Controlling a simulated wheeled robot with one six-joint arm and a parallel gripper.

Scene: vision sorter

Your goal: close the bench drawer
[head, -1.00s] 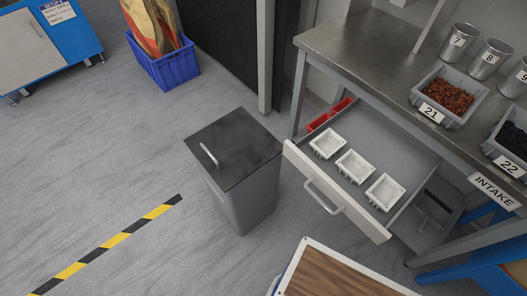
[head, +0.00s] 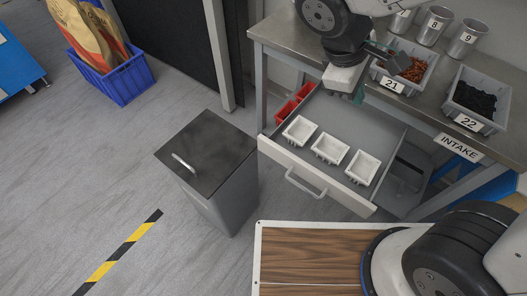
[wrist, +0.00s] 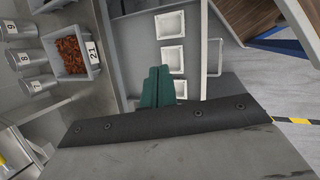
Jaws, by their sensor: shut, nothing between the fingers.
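The bench drawer (head: 342,201) stands pulled out from under the steel bench, with its bar handle (head: 305,186) on the front panel. Three white trays (head: 330,149) sit in a row inside it, behind the front. In the wrist view the drawer handle (wrist: 214,58) lies right of the trays. My gripper (head: 358,98) is above the back part of the open drawer, near the bench edge, and apart from the handle. Its teal fingers (wrist: 157,88) are together and hold nothing. Part of the drawer is hidden by my gripper in the wrist view.
The steel bench (head: 283,32) carries bin 21 (head: 390,84), bin 22 (head: 470,123) and metal cups (head: 433,27). A dark-lidded grey bin (head: 207,152) stands on the floor left of the drawer. Open floor lies farther left. Red bins (head: 285,111) are under the bench.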

